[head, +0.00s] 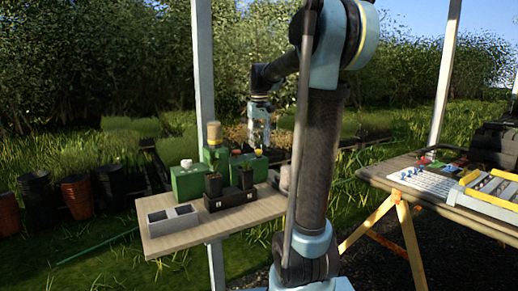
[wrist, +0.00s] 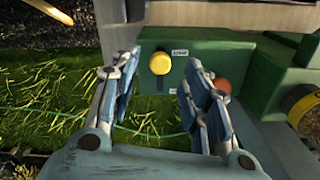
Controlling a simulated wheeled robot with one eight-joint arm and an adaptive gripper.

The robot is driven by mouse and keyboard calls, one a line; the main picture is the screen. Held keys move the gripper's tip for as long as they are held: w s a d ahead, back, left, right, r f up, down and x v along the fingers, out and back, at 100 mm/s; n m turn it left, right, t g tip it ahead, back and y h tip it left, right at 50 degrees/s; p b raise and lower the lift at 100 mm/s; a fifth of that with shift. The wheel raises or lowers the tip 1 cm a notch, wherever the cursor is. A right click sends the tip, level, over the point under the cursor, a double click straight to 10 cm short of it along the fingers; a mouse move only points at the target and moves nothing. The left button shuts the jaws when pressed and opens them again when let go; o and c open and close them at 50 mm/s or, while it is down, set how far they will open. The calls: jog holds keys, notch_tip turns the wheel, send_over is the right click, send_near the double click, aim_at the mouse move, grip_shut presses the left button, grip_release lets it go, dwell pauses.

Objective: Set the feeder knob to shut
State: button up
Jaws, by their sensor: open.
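A green feeder housing (wrist: 225,62) fills the upper right of the wrist view. It carries a round yellow knob (wrist: 160,63), with a small pale label above it and another below. The labels are too small to read. A red-orange round part (wrist: 222,86) sits to the right, partly behind a finger. My gripper (wrist: 163,66) is open and empty, its fingers on either side of the yellow knob in the picture. I cannot tell how far off the knob is. In the head view my gripper (head: 259,140) points down above the right end of the green equipment (head: 189,183).
The wooden shelf (head: 160,246) also holds a grey two-compartment box (head: 173,221) and a black tray (head: 230,198) with dark pots. A tan-topped cylinder (head: 214,131) rises from the green equipment. Another table (head: 440,203) is at right.

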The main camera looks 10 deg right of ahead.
notch_tip(320, 180, up, 8)
jog(key=shift+r, duration=0.2)
dwell(0.4)
